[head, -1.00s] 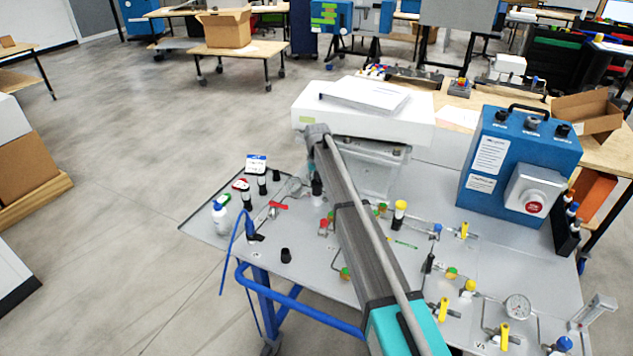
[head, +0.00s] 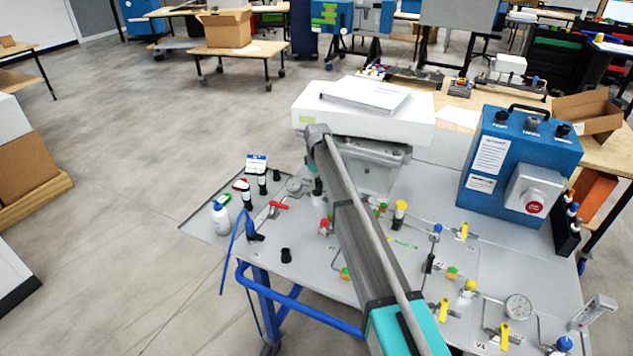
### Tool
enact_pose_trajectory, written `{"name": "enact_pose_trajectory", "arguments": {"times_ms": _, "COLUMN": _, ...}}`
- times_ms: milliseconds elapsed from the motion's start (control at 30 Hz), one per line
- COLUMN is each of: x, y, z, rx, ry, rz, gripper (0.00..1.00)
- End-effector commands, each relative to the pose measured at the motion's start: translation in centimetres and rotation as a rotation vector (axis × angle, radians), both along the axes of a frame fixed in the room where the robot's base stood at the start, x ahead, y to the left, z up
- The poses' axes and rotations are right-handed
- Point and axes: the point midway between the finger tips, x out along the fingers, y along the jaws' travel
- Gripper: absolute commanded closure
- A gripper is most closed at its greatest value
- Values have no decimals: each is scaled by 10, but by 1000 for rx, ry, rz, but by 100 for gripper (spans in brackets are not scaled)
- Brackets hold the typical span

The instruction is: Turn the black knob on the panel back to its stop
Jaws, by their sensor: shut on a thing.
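A grey bench panel (head: 330,282) carries the fittings. My arm reaches across it from the lower right, and its far end bends down towards the panel. My gripper (head: 317,186) is at that end, low over the panel, mostly hidden behind my own arm. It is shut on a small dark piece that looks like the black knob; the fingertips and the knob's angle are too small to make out. A separate short black knob-like part (head: 286,255) stands on the panel nearer the front edge, apart from my gripper.
Left of my gripper are black-bodied fittings (head: 262,185), a red lever (head: 279,206) and a white bottle (head: 221,218). A white instrument (head: 365,122) stands behind, a blue control box (head: 518,160) at right. Valves and a gauge (head: 517,307) crowd the right side. The front-left panel area is fairly clear.

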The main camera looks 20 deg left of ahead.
Motion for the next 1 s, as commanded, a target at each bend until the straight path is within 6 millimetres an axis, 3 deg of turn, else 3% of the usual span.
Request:
{"name": "enact_pose_trajectory", "arguments": {"times_ms": 433, "x": 0, "y": 1, "z": 0, "rx": 1, "ry": -1, "rz": 282, "gripper": 89}}
{"name": "enact_pose_trajectory", "arguments": {"times_ms": 1000, "x": 0, "y": 1, "z": 0, "rx": 1, "ry": -1, "rz": 324, "gripper": 89}}
